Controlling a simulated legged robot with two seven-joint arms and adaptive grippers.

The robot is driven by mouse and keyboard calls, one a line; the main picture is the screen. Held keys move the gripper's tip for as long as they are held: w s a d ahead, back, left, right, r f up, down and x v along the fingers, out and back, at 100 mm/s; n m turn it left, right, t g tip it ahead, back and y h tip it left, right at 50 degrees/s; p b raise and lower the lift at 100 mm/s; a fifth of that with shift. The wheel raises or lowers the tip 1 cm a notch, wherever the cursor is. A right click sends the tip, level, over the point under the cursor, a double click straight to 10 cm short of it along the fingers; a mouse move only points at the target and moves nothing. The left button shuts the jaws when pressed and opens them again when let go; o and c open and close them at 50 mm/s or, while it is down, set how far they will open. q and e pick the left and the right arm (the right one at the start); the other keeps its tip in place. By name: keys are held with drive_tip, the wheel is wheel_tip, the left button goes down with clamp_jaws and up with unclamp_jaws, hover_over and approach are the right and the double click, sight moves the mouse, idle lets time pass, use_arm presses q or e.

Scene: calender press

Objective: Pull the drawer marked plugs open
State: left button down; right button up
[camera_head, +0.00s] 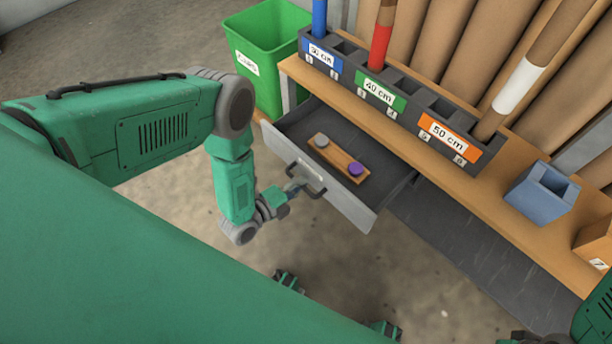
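A grey drawer (358,210) under the wooden bench stands pulled well out. Its front carries a small pale label, too small to read, and a dark bar handle (317,192). A wooden strip (338,160) with a grey plug (321,140) and a purple plug (355,169) lies inside. My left gripper (294,187) is at the left part of the handle and appears to touch it. Its fingers are too small and overlapped to tell whether they are closed around the bar. My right arm shows only at the bottom right corner, and its gripper is not visible.
A green bin (262,88) stands left of the bench (545,243). A dark rack (398,101) with coloured length labels holds several tubes. A blue block-shaped holder (541,194) sits farther right. The floor before the drawer is clear.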

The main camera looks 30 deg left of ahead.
use_arm(q)
drive_tip(key=shift+s+a, duration=0.1)
drive_tip(key=shift+a, duration=0.3)
drive_tip(key=c, duration=1.6)
unclamp_jaws()
drive_tip(key=shift+f, duration=0.1)
drive_tip(key=shift+o, duration=0.2)
drive_tip(key=v, duration=1.2)
drive_tip(key=shift+f, duration=0.1)
